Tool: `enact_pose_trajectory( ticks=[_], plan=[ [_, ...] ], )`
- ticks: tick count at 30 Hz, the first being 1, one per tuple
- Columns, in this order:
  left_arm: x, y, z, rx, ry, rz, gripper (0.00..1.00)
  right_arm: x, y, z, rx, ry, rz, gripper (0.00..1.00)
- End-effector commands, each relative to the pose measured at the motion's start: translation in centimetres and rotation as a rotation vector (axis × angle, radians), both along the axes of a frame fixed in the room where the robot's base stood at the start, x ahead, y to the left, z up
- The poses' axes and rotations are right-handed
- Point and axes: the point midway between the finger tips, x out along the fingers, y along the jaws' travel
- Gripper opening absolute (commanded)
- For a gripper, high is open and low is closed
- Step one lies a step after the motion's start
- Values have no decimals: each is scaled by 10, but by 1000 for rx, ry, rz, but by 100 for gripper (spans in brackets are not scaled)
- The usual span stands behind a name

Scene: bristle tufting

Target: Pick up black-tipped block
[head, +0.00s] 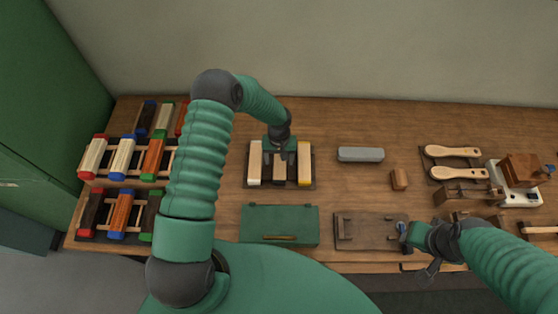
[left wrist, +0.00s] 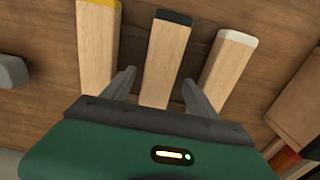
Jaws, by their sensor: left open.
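Three pale wooden blocks lie side by side on a dark mat. In the left wrist view, the black-tipped block (left wrist: 168,62) is in the middle, with a yellow-tipped block (left wrist: 97,45) on its left and a white-tipped block (left wrist: 224,73) on its right. My left gripper (left wrist: 157,82) is open, with one finger on each side of the black-tipped block. I cannot tell whether the fingers touch it. In the head view, my left gripper (head: 279,150) covers the far end of the middle block (head: 280,173). My right gripper (head: 410,234) is over a dark wooden board.
A rack with colour-tipped blocks (head: 122,157) stands at the left. A green case (head: 279,225) lies in front of the mat. A grey bar (head: 360,154), a small wooden block (head: 399,179) and the dark board (head: 360,232) are to the right. Two wooden paddles (head: 453,152) lie further right.

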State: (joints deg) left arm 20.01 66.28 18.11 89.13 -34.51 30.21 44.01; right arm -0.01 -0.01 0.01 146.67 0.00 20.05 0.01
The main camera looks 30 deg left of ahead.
Motion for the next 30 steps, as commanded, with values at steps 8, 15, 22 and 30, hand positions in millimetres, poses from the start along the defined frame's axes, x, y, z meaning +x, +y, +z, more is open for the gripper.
enact_pose_trajectory(
  ticks=[8, 15, 22, 30],
  plan=[
    [1, 1, -2, -1, 0, 0, 58, 0, 0, 0, 0, 1, 0, 36],
    [0, 1, -2, -1, 0, 0, 27, 0, 0, 0, 0, 0, 0, 36],
    [1, 1, -2, -1, 0, 0, 0, 0, 0, 0, 0, 0, 0, 36],
    [1, 1, 1, 0, -1, -1, 0, 0, 0, -1, 0, 0, 0, 36]
  ],
)
